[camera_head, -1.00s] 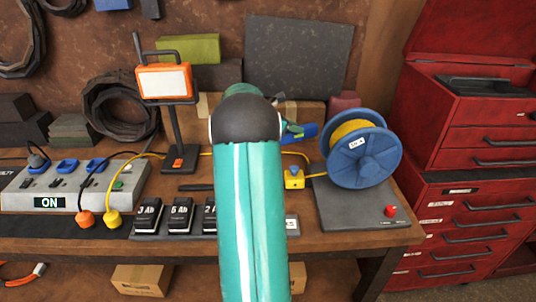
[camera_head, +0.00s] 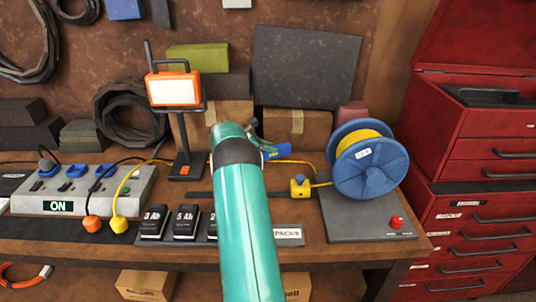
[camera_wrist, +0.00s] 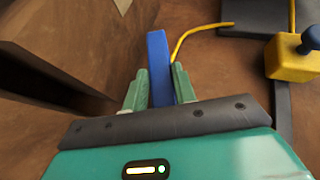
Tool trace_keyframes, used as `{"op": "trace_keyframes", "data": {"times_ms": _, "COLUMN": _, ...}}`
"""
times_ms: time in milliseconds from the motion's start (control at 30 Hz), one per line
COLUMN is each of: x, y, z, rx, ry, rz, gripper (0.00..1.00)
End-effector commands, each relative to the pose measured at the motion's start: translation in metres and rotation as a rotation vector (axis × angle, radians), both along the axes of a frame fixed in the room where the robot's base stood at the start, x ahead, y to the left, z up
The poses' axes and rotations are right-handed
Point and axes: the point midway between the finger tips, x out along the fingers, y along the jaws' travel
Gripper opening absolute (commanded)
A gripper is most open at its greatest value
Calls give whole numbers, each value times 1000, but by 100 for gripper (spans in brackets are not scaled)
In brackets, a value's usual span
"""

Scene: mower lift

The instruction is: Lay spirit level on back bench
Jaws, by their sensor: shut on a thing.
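My gripper (camera_head: 258,146) is partly hidden behind my teal arm, over the back part of the wooden bench (camera_head: 418,246). In the wrist view my gripper (camera_wrist: 159,87) has its two green fingers shut on a blue bar, the spirit level (camera_wrist: 159,52). The level points away from the palm, over brown wood. In the head view only a short blue piece of the level (camera_head: 276,152) shows, right of my arm. I cannot tell whether it touches the bench.
A yellow switch box (camera_head: 299,187) and blue cable reel (camera_head: 365,165) stand to the right. An orange work lamp (camera_head: 173,90) and a power strip (camera_head: 80,195) are left. Black battery packs (camera_head: 186,222) line the front; cardboard boxes (camera_head: 297,133) stand behind.

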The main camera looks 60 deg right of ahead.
Motion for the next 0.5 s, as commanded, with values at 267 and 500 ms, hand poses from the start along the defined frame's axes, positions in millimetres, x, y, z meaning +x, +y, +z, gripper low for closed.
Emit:
{"op": "trace_keyframes", "data": {"times_ms": 267, "x": 1, "y": -1, "z": -33, "rx": 0, "ry": 0, "rz": 1, "gripper": 0}}
{"op": "trace_keyframes", "data": {"times_ms": 500, "x": 1, "y": -1, "z": -33, "rx": 0, "ry": 0, "rz": 1, "gripper": 0}}
